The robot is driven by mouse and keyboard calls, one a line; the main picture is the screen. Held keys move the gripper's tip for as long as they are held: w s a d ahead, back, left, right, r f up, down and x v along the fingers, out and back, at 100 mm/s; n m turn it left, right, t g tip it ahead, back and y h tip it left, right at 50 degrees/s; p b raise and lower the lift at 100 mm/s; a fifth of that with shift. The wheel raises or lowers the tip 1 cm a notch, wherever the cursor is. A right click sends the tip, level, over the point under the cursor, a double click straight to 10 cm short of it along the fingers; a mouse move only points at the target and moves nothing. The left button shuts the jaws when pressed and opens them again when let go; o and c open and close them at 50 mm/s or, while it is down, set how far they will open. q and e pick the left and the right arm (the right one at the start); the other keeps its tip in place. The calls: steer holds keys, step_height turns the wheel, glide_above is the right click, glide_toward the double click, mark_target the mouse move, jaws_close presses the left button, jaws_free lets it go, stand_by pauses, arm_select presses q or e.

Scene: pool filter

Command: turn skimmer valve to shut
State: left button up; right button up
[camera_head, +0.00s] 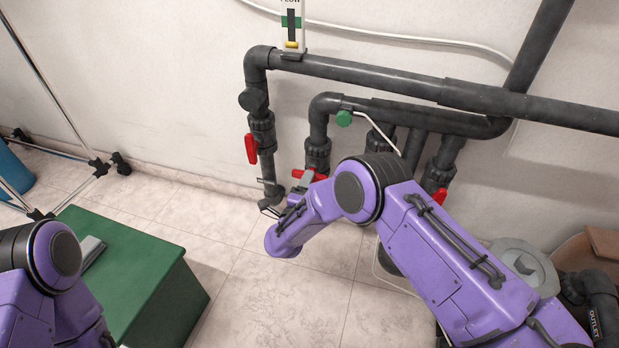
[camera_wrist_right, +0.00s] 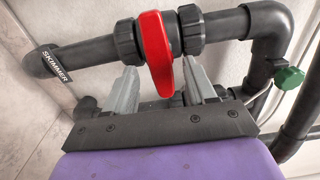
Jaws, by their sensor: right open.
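The skimmer valve has a red handle (camera_wrist_right: 156,50) on a dark grey pipe labelled SKIMMER (camera_wrist_right: 57,63) in the right wrist view. The handle lies across the pipe, its lower end toward my gripper. My right gripper (camera_wrist_right: 163,75) is open, with one grey finger on each side of the handle and visible gaps between. In the head view my right gripper (camera_head: 292,190) is at the second pipe from the left, and partly hides its red handle (camera_head: 320,176). My left arm shows at lower left; its gripper is out of view.
Another red-handled valve (camera_head: 251,148) is on the pipe to the left, and one more red handle (camera_head: 440,196) is to the right. A green knob (camera_head: 344,118) is close by. A green box (camera_head: 150,275) stands on the floor at left. Open tiled floor lies between.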

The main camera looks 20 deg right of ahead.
steer(key=p+v, duration=0.1)
steer(key=v, duration=0.6)
steer(key=shift+s+a+p, duration=0.25)
steer(key=shift+s+p, duration=0.1)
steer(key=shift+r, duration=0.1)
steer(key=s+d+f+n+g+y, duration=0.35)
steer(key=s+f+n+y, duration=0.35)
steer(key=s+f+n, duration=0.6)
steer(key=s+d+n+g, duration=0.25)
steer(key=s+d, duration=0.25)
steer(key=s, duration=0.3)
steer(key=s+d+f+n+g, duration=0.1)
steer(key=s+d+g, duration=0.25)
steer(key=s, duration=0.45)
steer(key=s+d+n+g, duration=0.25)
steer(key=s+d, duration=0.25)
steer(key=s, duration=0.3)
step_height(320, 180, up, 31)
steer(key=w+p, duration=0.1)
steer(key=p, duration=3)
steer(key=shift+f+m, duration=0.2)
steer(key=shift+m, duration=0.2)
